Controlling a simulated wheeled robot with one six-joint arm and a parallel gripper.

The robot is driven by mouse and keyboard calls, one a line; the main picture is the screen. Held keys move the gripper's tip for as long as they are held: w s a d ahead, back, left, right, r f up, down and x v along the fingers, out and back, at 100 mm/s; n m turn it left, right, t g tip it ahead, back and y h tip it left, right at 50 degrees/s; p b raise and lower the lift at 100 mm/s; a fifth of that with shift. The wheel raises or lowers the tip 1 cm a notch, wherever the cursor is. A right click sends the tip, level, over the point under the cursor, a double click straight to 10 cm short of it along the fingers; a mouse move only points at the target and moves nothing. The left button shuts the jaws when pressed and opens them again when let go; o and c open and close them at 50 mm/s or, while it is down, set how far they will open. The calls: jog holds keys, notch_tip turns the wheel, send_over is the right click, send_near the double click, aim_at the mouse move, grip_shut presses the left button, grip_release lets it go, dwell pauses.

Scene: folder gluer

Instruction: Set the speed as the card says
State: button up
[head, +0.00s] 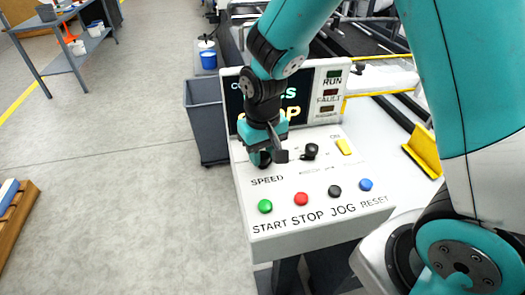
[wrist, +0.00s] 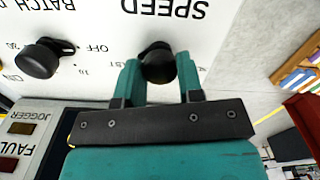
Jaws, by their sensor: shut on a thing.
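The black SPEED knob (wrist: 157,64) sits on the white control panel (head: 315,200). In the wrist view it is between the two teal fingers of my gripper (wrist: 159,80), which is shut on it. In the head view my gripper (head: 262,157) comes down at the panel's left side, just above the SPEED lettering, and hides most of the knob. Part of a scale word ending in "AST" shows beside the knob, upside down in the wrist view. The knob's pointer setting cannot be read. I cannot make out a speed card in either view.
A second black knob (head: 311,150) and a yellow switch (head: 344,146) lie right of my gripper. Green, red, black and blue buttons line the front. My arm partly hides the display (head: 290,105) behind. A grey bin (head: 205,120) stands left of the panel.

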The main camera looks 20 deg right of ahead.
aim_at(263, 155)
jog(key=shift+w, duration=0.1)
dwell(0.3)
jog(key=o, duration=0.9)
jog(key=shift+r, duration=0.1)
notch_tip(263, 155, up, 17)
jog(key=shift+r+b, duration=0.15)
jog(key=shift+b, duration=0.4)
jog(key=s+a+n+y, duration=0.1)
jog(key=s+n, duration=0.1)
jog(key=s, duration=0.4)
jog(key=s+a+f+n+y, duration=0.1)
jog(key=s+a+n, duration=0.1)
jog(key=s, duration=0.4)
jog(key=s+a+n+y, duration=0.2)
jog(key=s, duration=0.4)
jog(key=shift+s+f, duration=0.15)
jog(key=shift+f, duration=0.2)
